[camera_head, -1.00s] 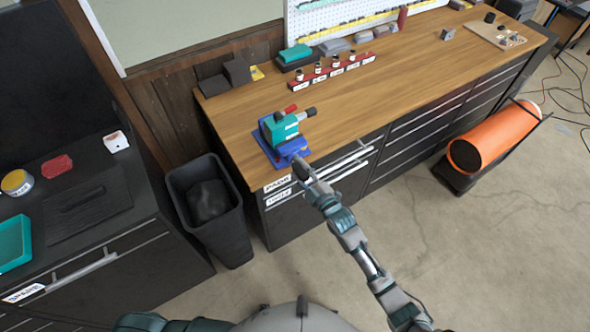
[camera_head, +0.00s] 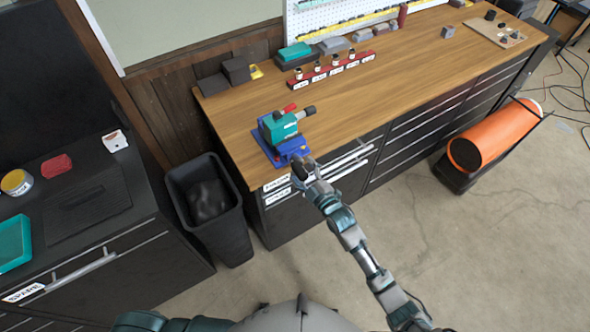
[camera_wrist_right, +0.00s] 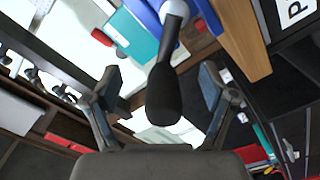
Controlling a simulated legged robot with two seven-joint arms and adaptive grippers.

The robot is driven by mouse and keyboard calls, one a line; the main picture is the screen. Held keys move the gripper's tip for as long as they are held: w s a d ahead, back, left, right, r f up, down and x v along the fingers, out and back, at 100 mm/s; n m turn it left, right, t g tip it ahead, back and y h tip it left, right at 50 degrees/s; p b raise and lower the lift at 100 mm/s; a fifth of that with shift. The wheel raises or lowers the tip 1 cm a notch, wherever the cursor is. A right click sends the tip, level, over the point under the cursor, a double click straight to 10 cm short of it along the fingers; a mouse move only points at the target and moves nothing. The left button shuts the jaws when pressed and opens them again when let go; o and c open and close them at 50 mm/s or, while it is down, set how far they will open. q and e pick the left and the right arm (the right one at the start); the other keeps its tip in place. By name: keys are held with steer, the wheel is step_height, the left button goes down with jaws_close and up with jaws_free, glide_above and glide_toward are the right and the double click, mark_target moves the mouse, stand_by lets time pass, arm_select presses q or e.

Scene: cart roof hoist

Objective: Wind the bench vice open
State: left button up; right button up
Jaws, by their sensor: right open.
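The bench vice (camera_head: 281,128) stands near the front left edge of the wooden bench, with a teal body and a blue base. Red and grey parts stick out at its top. My right gripper (camera_head: 304,172) is just off the vice's front side, at the bench edge. In the right wrist view my right gripper (camera_wrist_right: 158,88) is open, and a black handle grip (camera_wrist_right: 164,95) stands between its parted fingers. A grey metal piece joins the grip to the blue part of the vice (camera_wrist_right: 191,12). Contact with the fingers cannot be made out. My left gripper is not in view.
A red socket rack (camera_head: 338,69) and dark blocks (camera_head: 236,70) lie at the bench's back. A black bin (camera_head: 207,205) stands left of the bench. An orange heater (camera_head: 495,135) is on the floor at right. Labelled drawers (camera_head: 277,190) lie under the vice.

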steer(key=shift+s+d+p, duration=0.3)
steer(key=shift+s+p, duration=0.1)
steer(key=shift+p, duration=0.05)
steer(key=p+v, duration=0.3)
steer(key=v, duration=0.5)
steer(key=shift+p, duration=0.35)
steer(key=shift+d, duration=0.2)
